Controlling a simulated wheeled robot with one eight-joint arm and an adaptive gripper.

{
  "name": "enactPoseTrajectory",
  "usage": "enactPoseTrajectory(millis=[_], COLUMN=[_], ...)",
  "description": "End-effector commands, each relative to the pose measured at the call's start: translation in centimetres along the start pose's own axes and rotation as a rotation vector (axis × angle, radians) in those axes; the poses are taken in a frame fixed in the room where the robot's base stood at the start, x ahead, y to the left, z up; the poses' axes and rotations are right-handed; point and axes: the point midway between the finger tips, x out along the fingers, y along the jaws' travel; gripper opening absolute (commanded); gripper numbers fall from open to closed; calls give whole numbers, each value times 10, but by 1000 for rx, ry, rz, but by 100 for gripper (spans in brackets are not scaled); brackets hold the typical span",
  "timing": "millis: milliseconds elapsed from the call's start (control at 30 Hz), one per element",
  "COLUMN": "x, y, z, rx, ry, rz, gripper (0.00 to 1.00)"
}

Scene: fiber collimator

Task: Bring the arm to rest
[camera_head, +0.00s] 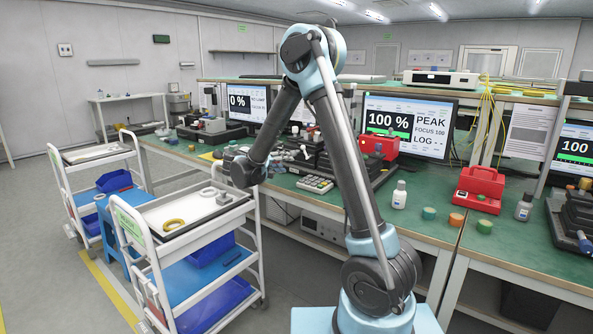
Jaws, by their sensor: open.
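My arm rises from its base at the lower middle to a high elbow, then bends down and left to a dark wrist (247,171). My gripper (216,182) shows small and partly hidden at the wrist's left, over the near cart's top tray. It is open, and I see nothing held in it. A yellow ring (173,224) lies on that tray, left of and nearer than the gripper. A grey piece (224,198) appears close under the gripper; whether they touch, I cannot tell.
The near white cart (131,222) stands left of the green workbench (428,224), with another cart (62,183) behind it. The bench bears monitors (406,124), a red device (480,190), a white bottle (399,195) and small coloured rolls. Floor at the far left is clear.

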Motion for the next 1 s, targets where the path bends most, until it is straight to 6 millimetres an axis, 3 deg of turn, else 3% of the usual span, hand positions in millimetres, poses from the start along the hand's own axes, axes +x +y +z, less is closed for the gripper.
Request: enactPoseTrajectory(millis=[100,467,733,1000], x=[16,40,41,27], y=[29,97,135,162], z=[23,102,169,239], rx=[-11,-29,-22,3], ry=[-65,-238,-352,-449], rz=[-45,-200,-324,-454], gripper=[45,45,45,45])
